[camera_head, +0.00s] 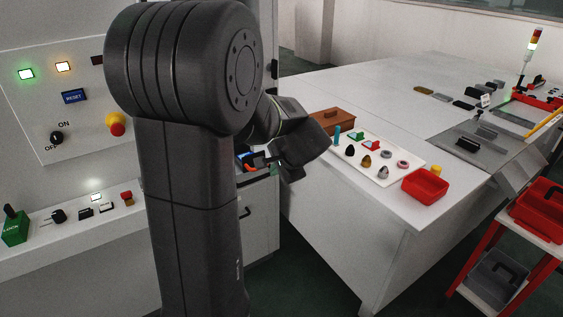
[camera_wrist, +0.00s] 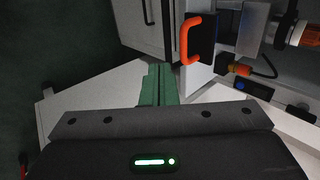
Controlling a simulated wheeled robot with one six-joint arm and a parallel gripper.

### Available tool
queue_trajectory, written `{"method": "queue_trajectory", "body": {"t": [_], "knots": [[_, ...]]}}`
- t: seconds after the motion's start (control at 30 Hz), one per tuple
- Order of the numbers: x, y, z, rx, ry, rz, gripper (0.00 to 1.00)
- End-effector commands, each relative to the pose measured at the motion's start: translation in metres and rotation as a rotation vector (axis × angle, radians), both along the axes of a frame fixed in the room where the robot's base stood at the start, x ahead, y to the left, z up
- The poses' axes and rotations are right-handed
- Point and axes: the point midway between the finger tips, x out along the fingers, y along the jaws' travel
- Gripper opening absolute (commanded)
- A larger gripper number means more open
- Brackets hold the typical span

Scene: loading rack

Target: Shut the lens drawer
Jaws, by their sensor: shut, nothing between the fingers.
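The lens drawer seems to be the pale part with the orange handle (camera_wrist: 188,40) in the wrist view. It stands at the machine's side, and I cannot tell how far out it is. My gripper (camera_wrist: 158,72) is shut and empty, its green fingers together, a little apart from the handle in the picture. In the head view my gripper (camera_head: 289,171) hangs beside the machine, close to an orange and black part (camera_head: 259,162). My arm hides much of the drawer area there.
The machine's control panel (camera_head: 75,125) is at left. A white table (camera_head: 345,235) stands at right with a white tray (camera_head: 385,174) of small parts, a brown box (camera_head: 332,121) and a red bin (camera_head: 425,186). Dark floor shows between machine and table.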

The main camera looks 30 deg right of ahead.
Motion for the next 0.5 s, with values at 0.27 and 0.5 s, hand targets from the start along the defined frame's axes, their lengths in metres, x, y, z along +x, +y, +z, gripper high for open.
{"method": "queue_trajectory", "body": {"t": [0.27,0.5], "knots": [[0.038,0.004,-0.023,-0.001,0.001,0.004,0.0],[0.056,0.005,-0.028,-0.001,0.0,0.002,0.0]]}}
